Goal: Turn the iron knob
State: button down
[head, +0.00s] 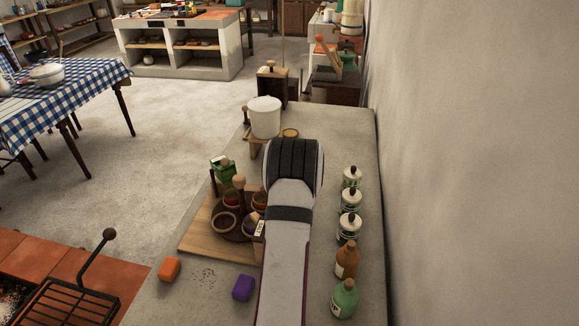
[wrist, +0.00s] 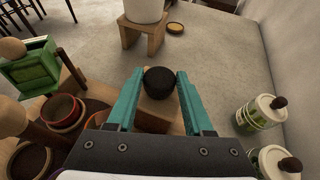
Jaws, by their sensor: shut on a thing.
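The iron knob (wrist: 160,84) is a dark, round knob on top of a wooden block (wrist: 152,120) in the wrist view. My gripper (wrist: 160,74) has its two teal fingers on either side of the knob and is shut on it. The lower part of the block is hidden behind my gripper. In the head view my arm covers the knob and my fingers, so neither shows there.
To the left are a green box (head: 222,170) and a round tray with several small bowls (wrist: 62,110). A white pot (head: 265,117) on a wooden stand is beyond. Several lidded jars (head: 351,200) and two bottles (head: 346,260) line the right side by the wall.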

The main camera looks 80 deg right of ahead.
jog(key=shift+w+m+g+h, duration=0.25)
jog(key=shift+m+g+h, duration=0.05)
jog(key=shift+m+g, duration=0.55)
jog(key=shift+r+g, duration=0.1)
jog(key=shift+g, duration=0.25)
jog(key=shift+c, duration=1.5)
grip_release()
jog(key=shift+s, duration=0.1)
jog(key=v, duration=1.5)
jog(key=shift+a, duration=0.35)
jog(key=shift+s+r, duration=0.1)
